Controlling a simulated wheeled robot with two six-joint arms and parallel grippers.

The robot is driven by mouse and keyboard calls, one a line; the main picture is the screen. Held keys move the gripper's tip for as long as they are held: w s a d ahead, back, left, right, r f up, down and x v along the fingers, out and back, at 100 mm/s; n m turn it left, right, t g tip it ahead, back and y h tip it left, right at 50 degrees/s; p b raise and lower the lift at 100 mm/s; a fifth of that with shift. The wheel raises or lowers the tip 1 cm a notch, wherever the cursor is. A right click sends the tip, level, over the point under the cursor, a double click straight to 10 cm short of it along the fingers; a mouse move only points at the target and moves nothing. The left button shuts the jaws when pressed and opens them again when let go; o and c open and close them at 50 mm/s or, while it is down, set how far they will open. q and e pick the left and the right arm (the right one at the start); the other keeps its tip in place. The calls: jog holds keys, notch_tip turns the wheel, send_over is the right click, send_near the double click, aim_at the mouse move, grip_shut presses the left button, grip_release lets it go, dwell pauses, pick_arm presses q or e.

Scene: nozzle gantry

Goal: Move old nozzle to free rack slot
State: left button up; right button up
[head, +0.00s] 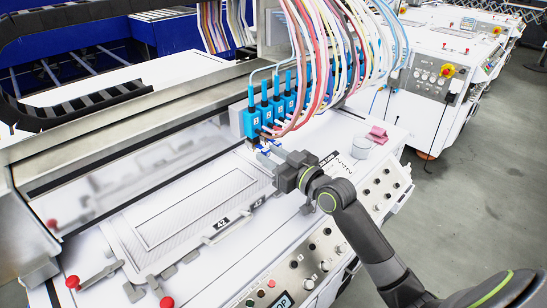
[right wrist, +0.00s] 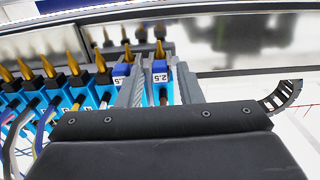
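A row of blue numbered valve blocks (head: 265,112) hangs at the end of the gantry, with coloured hoses on top. In the right wrist view, a blue nozzle marked 2.5 (right wrist: 160,77) with a brass tip stands between the fingers of my right gripper (right wrist: 163,92). The fingers look open around it, with a narrow gap at the right finger. A second blue 2.5 nozzle (right wrist: 122,70) is just left of the left finger. In the head view, my right gripper (head: 268,157) is just below the blocks. My left gripper is out of view. I cannot make out a free rack slot.
A grey cup (head: 361,147) and pink blocks (head: 377,135) stand on the machine top right of the gripper. A flat framed screen (head: 190,205) lies left of it. Several brass-tipped nozzles with black collars (right wrist: 54,80) line up at left in the wrist view.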

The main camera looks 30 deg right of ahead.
grip_shut()
jog(key=shift+r, duration=0.25)
jog(key=shift+s+d+p, duration=0.1)
jog(key=shift+s+p, duration=0.05)
jog(key=shift+p, duration=0.15)
jog(key=p+v, duration=0.1)
jog(key=v, duration=0.5)
dwell(1.3)
jog(key=shift+s, duration=0.15)
